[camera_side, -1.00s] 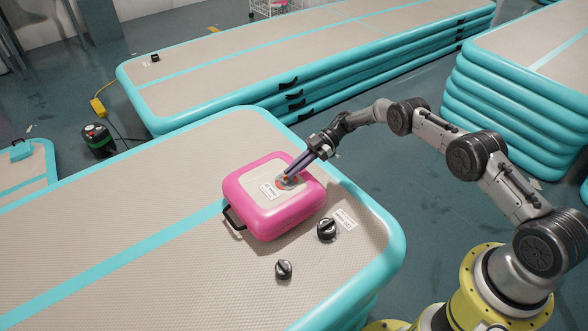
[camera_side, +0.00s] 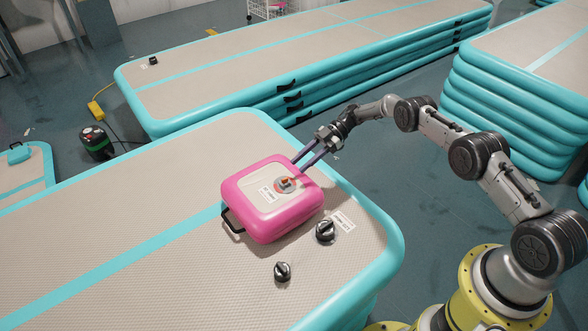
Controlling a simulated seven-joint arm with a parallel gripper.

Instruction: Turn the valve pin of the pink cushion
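The pink cushion (camera_side: 272,215) lies on the teal-edged inflatable track (camera_side: 130,235), with a black handle at its lower left. Its valve (camera_side: 286,184) is on the beige top face, a grey disc with a small orange-red pin (camera_side: 285,181) in the middle. My gripper (camera_side: 298,170) is to the upper right of the valve, pointing down and left. Its two long purple fingers are spread apart with nothing between them. The fingertips are near the cushion's far right edge, apart from the pin. Whether they touch the cushion is not clear.
Two dark caps, one larger (camera_side: 325,231) and one smaller (camera_side: 282,271), sit on the track below and right of the cushion. A white label (camera_side: 342,220) lies beside the larger one. Stacked tracks (camera_side: 300,60) stand behind. The track's left part is clear.

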